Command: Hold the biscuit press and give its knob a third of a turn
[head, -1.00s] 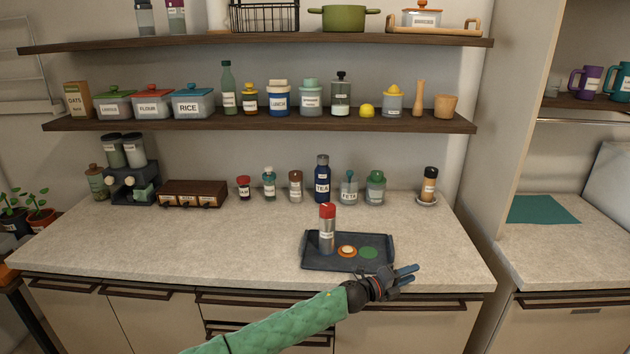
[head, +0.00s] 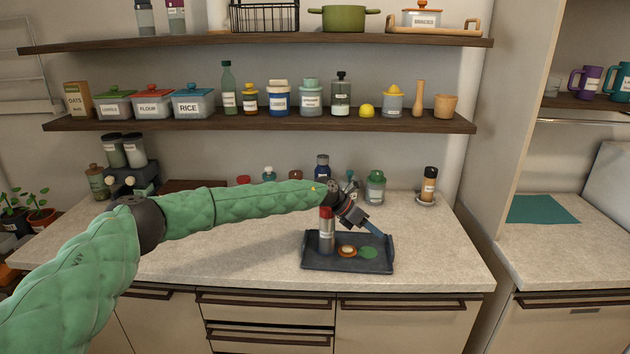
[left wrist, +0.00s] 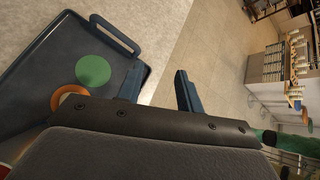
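The biscuit press (head: 326,234) is a grey cylinder with a red knob (head: 327,212) on top. It stands upright at the left end of a dark tray (head: 345,267) on the counter. My left gripper (head: 372,229) is above the right part of the tray, to the right of the press and apart from it. In the left wrist view its two blue fingers (left wrist: 157,88) are spread with nothing between them. Only a sliver of red shows at that view's lower left corner. My right gripper is in no view.
An orange ring-shaped item (head: 347,251) and a green disc (head: 368,253) lie on the tray. Behind my arm stand several jars and bottles, including a green-lidded jar (head: 375,188). The counter (head: 440,240) right of the tray is clear.

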